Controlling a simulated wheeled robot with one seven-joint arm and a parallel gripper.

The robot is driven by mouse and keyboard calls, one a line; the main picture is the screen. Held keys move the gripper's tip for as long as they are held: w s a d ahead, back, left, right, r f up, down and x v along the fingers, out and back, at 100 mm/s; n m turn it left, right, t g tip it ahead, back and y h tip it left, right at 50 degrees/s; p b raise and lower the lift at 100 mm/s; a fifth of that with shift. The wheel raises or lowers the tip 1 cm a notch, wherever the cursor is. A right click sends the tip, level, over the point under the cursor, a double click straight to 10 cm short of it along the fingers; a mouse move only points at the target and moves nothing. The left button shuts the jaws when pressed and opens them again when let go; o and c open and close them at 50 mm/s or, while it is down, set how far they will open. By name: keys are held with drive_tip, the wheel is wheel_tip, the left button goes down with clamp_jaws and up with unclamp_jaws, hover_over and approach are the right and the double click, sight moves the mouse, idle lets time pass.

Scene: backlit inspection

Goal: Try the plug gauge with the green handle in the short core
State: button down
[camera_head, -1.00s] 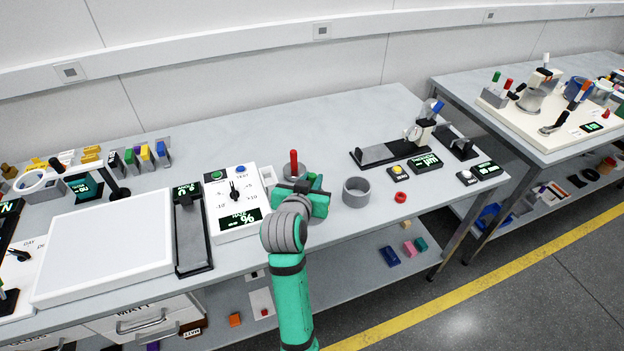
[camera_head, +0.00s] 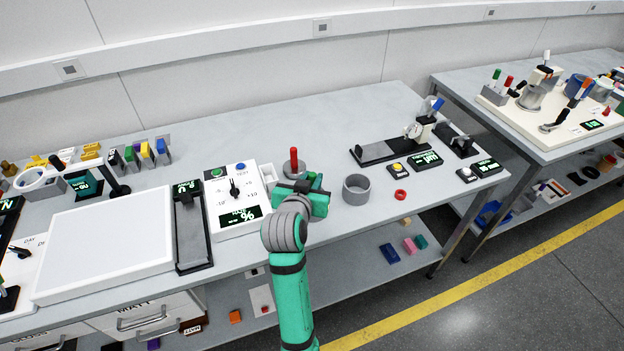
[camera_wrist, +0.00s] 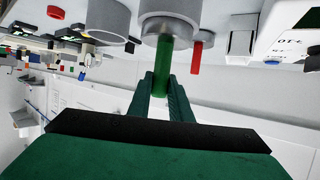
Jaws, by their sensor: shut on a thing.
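In the wrist view, my gripper (camera_wrist: 160,88) is shut on the green handle (camera_wrist: 163,62) of the plug gauge. The handle's far end meets a grey cylinder (camera_wrist: 178,14); I cannot tell whether that is the gauge's own body, the core, or one inside the other. I cannot tell which core is the short one.
A red handle (camera_head: 294,158) stands upright close behind my gripper. A white panel with a dial (camera_head: 235,205) lies to the left. A red ring (camera_head: 400,195) and a yellow-button box (camera_head: 397,169) are to the right. The table behind is clear.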

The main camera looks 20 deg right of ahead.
idle(0.6)
drive_tip(key=shift+r, duration=1.85)
drive_tip(key=shift+r, duration=2)
drive_tip(key=shift+f, duration=3.05)
drive_tip(key=shift+f, duration=1)
drive_tip(key=shift+r, duration=0.15)
